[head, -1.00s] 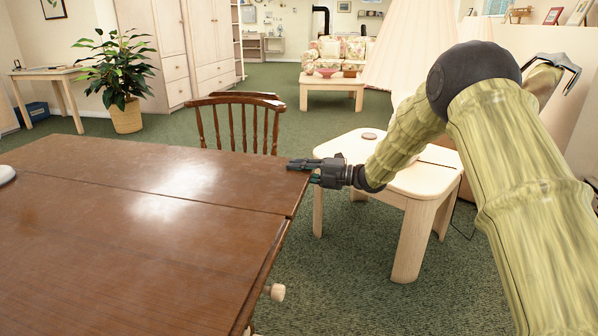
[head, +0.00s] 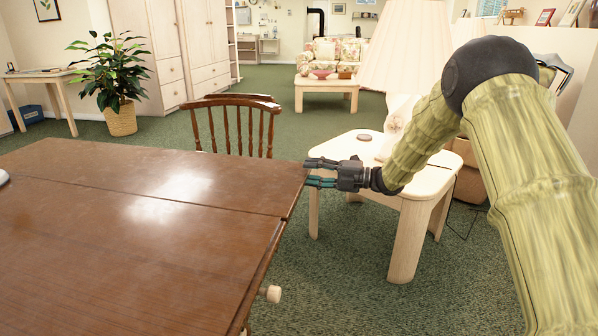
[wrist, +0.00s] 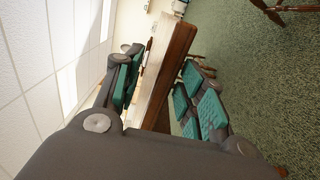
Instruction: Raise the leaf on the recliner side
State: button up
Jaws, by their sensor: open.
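The brown wooden table (head: 110,235) fills the left of the head view. A seam crosses its top, and the far section, a leaf (head: 150,171), lies about level with the rest. My gripper (head: 312,172) is open and empty at the table's far right corner, with one finger higher than the other. In the wrist view the brown edge of the leaf (wrist: 172,62) runs between the two spread, green-padded fingers (wrist: 160,95). I see a gap on the lower finger's side; contact on the other side cannot be told. The leaf's underside and supports are hidden.
A spindle-backed wooden chair (head: 232,128) stands behind the table's far edge. A pale side table (head: 425,182) with a lamp (head: 403,50) stands close under my arm. A round knob (head: 271,293) juts from the table's right end. Green carpet is open beyond the chair.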

jog(key=shift+v, duration=2.95)
jog(key=s+d+f+m+t+h, duration=0.1)
jog(key=s+f+m+t+h, duration=0.3)
jog(key=f+m, duration=0.8)
jog(key=s+d+f+m+t+h, duration=0.2)
jog(key=s+f+m+h, duration=0.3)
jog(key=f, duration=1.2)
jog(key=s+d+f+m+g+h, duration=0.25)
jog(key=s+f+m, duration=0.5)
jog(key=s, duration=0.65)
jog(key=s+d+f+m+g+h, duration=0.2)
jog(key=s+d+f+m+h, duration=0.15)
jog(key=s+f, duration=0.9)
jog(key=s+d+m+g+h, duration=0.3)
jog(key=s+m+g, duration=0.3)
jog(key=s, duration=1.8)
notch_tip(320, 180, up, 32)
jog(key=p, duration=3.2)
jog(key=shift+w+d+r, duration=0.15)
jog(key=shift+w, duration=0.15)
